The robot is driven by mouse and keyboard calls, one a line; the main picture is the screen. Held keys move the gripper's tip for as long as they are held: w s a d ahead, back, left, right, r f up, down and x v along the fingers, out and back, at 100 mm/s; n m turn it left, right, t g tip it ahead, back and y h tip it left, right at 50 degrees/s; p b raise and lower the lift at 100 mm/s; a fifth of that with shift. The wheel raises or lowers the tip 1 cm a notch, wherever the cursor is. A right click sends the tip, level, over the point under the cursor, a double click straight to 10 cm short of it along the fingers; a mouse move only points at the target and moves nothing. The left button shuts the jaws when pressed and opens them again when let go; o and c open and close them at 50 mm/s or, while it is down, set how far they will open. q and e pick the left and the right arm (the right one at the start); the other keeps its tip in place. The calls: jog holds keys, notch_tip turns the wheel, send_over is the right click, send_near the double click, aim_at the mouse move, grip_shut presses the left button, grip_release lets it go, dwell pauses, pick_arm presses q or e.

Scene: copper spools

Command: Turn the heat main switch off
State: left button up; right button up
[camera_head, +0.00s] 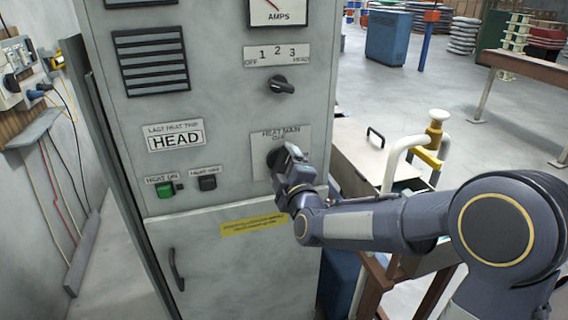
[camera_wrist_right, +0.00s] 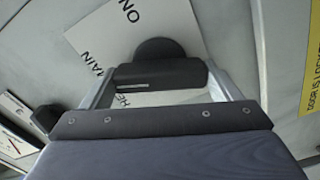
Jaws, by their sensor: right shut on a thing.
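The heat main switch (camera_head: 273,158) is a black rotary knob on a white plate on the grey cabinet front, under the label "HEAT MAIN". My right gripper (camera_head: 285,165) is at the knob and covers much of it. In the right wrist view, the knob (camera_wrist_right: 158,48) has a black bar handle lying between the two fingers of my right gripper (camera_wrist_right: 160,75), which is shut on it. The word "ON" shows on the plate (camera_wrist_right: 110,28) beside the knob; the knob's exact setting is hard to tell. My left gripper is not in view.
Above is a 1-2-3 selector knob (camera_head: 281,85). To the left are a green heat-on button (camera_head: 165,189) and a black button (camera_head: 208,183). A yellow label (camera_head: 253,224) sits below. A metal box (camera_head: 360,160) and yellow-white pipework (camera_head: 430,150) stand right of the cabinet.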

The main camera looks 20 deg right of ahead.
jog(key=shift+n+p, duration=0.65)
jog(key=shift+n, duration=1.55)
jog(key=shift+f, duration=0.1)
jog(key=o, duration=0.9)
jog(key=shift+c, duration=0.2)
jog(key=shift+s, duration=0.15)
jog(key=s+b, duration=0.1)
jog(key=s, duration=0.6)
jog(key=shift+s, duration=0.3)
jog(key=shift+d, duration=0.1)
